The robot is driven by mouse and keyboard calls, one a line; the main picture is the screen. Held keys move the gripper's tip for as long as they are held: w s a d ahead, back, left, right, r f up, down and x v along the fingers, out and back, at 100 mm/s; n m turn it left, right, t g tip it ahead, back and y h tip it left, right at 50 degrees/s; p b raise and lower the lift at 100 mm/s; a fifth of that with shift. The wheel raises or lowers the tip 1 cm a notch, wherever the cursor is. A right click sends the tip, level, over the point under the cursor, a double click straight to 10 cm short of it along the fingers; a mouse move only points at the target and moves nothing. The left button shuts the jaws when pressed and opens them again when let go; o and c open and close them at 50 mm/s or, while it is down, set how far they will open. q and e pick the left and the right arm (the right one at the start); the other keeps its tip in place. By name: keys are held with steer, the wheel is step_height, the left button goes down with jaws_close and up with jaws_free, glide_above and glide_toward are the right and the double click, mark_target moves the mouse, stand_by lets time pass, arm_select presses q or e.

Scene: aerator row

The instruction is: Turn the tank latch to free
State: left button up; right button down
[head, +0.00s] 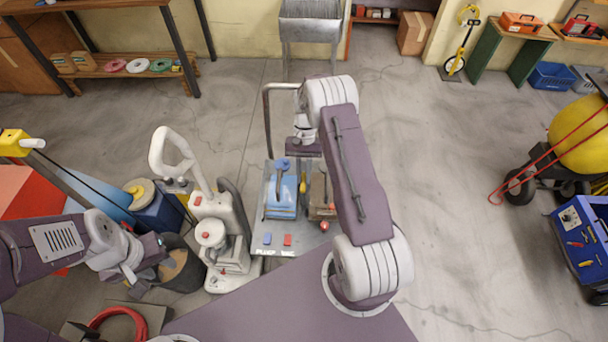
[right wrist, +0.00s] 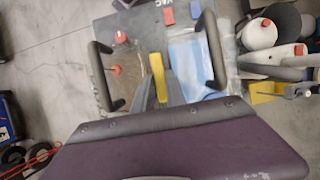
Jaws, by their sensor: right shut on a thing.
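The grey cleaning machine (head: 262,238) stands in the middle of the head view, with a blue tank (head: 281,207) on top. The yellow tank latch (head: 303,187) sits at the tank's right side, partly under my right arm. In the right wrist view the yellow latch (right wrist: 158,76) lies lengthwise between the dark fingers of my right gripper (right wrist: 160,92), which is shut on it. My left gripper (head: 158,252) hangs over a dark bucket at the left, apart from the latch; its fingers are too small to read.
A red knob (head: 324,226) and a brown compartment (right wrist: 122,72) lie beside the latch. Blue and red pedals (head: 287,240) are at the machine's front. A white upright vacuum (head: 212,240) and a dark bucket (head: 190,272) crowd the left.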

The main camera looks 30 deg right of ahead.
stand_by(0.5)
steer(key=c, duration=1.4)
jaws_free()
steer(key=shift+o, duration=0.2)
steer(key=b+v, duration=0.1)
steer(key=v, duration=0.8)
steer(key=shift+a, duration=0.15)
